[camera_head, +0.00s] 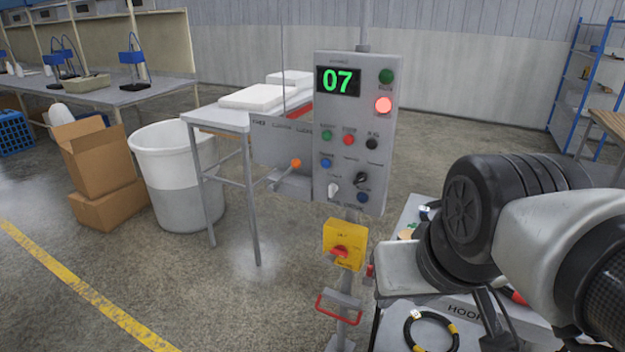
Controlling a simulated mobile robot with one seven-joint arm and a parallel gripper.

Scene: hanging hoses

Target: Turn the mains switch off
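The mains switch is a yellow box (345,243) on the grey post below the control panel. A red rotary handle (340,251) sits on its front; its exact setting is too small to read. My arm comes in from the right. My gripper (398,270) appears as a pale grey block at the arm's end, to the right of the yellow box and apart from it in the picture. Its fingers are not clearly visible, so I cannot tell whether they are open or shut.
The grey control panel (357,130) shows a green "07" and a lit red lamp (383,105). An orange-tipped lever (295,163) sticks out left of it. A red bar handle (338,307) is below the switch. A white bin (177,175) and cardboard boxes (93,158) stand left.

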